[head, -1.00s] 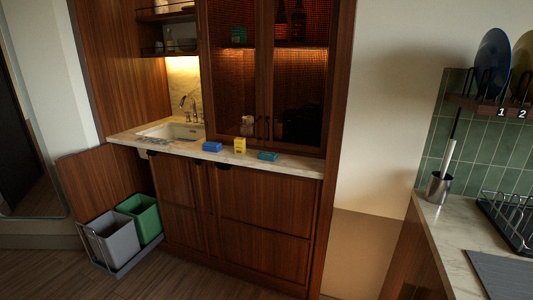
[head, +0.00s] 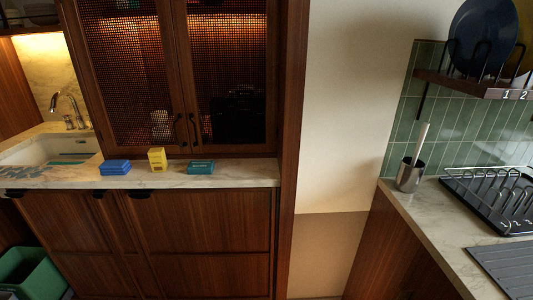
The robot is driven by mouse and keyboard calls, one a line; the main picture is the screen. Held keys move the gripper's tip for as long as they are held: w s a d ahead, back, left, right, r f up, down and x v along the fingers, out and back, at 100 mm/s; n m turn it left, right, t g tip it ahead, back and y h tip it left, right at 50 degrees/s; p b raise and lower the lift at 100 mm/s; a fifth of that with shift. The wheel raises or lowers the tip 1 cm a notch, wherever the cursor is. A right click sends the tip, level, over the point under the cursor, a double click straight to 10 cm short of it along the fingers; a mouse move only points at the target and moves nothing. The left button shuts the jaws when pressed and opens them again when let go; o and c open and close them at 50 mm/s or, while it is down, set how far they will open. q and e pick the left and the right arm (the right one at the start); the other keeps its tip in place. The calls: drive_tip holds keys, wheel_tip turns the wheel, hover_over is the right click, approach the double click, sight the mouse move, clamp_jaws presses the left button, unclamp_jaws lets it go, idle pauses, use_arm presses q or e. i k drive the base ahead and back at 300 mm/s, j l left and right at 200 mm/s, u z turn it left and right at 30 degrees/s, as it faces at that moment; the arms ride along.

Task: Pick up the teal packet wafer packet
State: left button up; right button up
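The teal packet (head: 201,167) lies flat on the marble counter (head: 239,174), close to its right end. A yellow box (head: 157,159) stands upright to its left, and a blue packet (head: 115,167) lies further left. The three are apart from one another. Neither of my grippers shows in the head view.
A sink (head: 50,150) with a tap (head: 72,112) is at the left. Cabinet doors (head: 181,75) rise behind the packets. A green bin (head: 36,273) stands low at left. At right, another counter holds a dish rack (head: 490,198) and a metal holder (head: 410,175).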

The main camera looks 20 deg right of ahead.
sight(195, 168)
drive_tip(key=i+l+z, duration=0.3)
drive_tip(key=i+z, duration=0.35)
drive_tip(key=i, duration=0.15)
drive_tip(key=i+l+u, duration=0.3)
drive_tip(key=u, duration=0.15)
drive_tip(key=i+l+u, duration=0.2)
drive_tip(key=l+u, duration=0.25)
